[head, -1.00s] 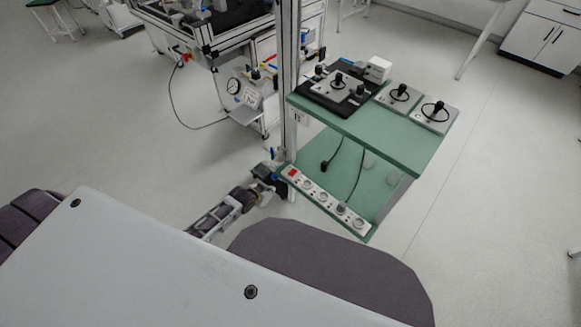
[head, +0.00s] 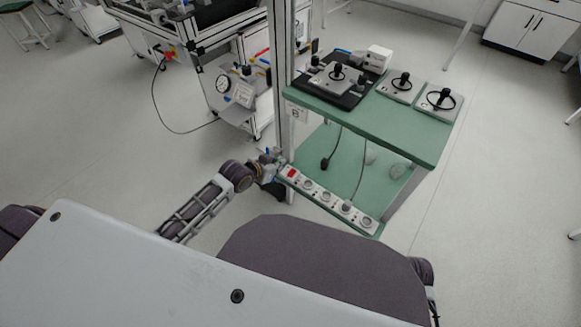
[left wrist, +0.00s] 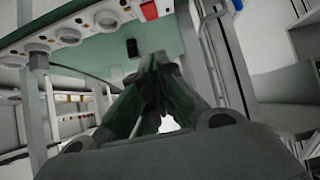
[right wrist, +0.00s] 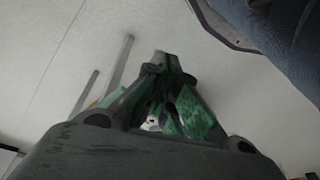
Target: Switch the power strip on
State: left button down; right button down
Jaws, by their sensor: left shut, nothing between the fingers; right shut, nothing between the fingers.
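The white power strip (head: 327,199) runs along the front edge of the lower green shelf, with a red switch (head: 291,173) at its left end and several round sockets. A plug sits in one socket near its right end. In the left wrist view the strip (left wrist: 69,37) crosses the upper left, with the red switch (left wrist: 149,10) at the top. My left gripper (head: 271,170) is beside the strip's switch end; its fingers (left wrist: 160,62) are shut and empty. Whether it touches the strip I cannot tell. My right gripper (right wrist: 158,62) is shut and empty, away from the strip.
The upper green shelf (head: 408,134) carries grey boxes with black knobs and a black tray. A metal post (head: 283,75) stands right behind my left gripper. A black plug (head: 325,164) and cables lie on the lower shelf. Floor is clear on the right.

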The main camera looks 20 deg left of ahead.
aim_at(292, 172)
pick_arm(q)
jog(key=shift+r, duration=0.1)
pick_arm(e)
jog(key=shift+r, duration=0.1)
dwell(0.3)
